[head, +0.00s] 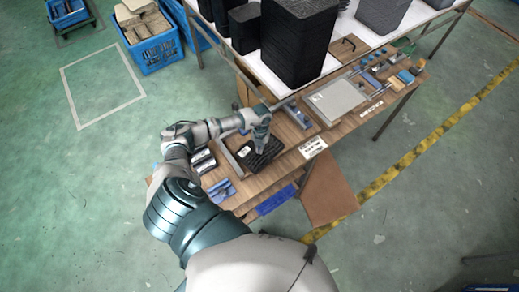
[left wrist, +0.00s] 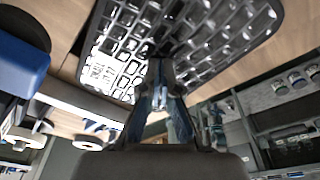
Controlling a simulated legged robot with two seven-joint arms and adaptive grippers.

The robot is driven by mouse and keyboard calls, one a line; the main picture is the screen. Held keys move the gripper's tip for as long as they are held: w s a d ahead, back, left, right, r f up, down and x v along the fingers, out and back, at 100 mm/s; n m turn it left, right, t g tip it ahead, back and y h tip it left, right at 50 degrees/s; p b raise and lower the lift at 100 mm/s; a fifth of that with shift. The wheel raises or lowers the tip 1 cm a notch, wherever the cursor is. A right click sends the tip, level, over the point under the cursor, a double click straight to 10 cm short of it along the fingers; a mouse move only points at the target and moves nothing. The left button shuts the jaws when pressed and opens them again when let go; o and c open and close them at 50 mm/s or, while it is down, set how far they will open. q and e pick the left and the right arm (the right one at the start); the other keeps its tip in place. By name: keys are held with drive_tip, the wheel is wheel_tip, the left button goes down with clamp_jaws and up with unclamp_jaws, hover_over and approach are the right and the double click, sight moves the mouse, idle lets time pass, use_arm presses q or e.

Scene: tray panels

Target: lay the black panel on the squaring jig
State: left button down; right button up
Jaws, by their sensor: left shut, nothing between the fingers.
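The black panel (head: 262,160), with a ribbed grid face, lies on the wooden workbench, beside a grey metal L-shaped bar (head: 231,160) that may be the squaring jig; I cannot tell whether it rests on the jig. My left gripper (head: 261,143) points down over the panel's far side. In the left wrist view the panel (left wrist: 205,50) fills the top, its openwork grid showing a white label behind. The left fingers (left wrist: 160,68) are shut and empty, overlapping the panel in the picture; contact is unclear. My right gripper is not in view.
A flat grey plate (head: 337,98) lies further right on the bench (head: 290,155), near blue-handled tools. Tall black stacks (head: 298,45) stand on a white table behind, close to my left arm. Blue parts (head: 222,190) lie at the near left. Blue crates (head: 152,48) stand on the floor.

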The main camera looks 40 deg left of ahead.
use_arm(q)
drive_tip(key=shift+s+d+f, duration=0.1)
drive_tip(key=shift+s+f, duration=0.05)
drive_tip(key=shift+f, duration=0.3)
drive_tip(key=shift+w+a+b, duration=0.35)
drive_tip(key=shift+w+b, duration=0.35)
drive_tip(key=shift+b, duration=0.35)
drive_tip(key=shift+w+r, duration=0.2)
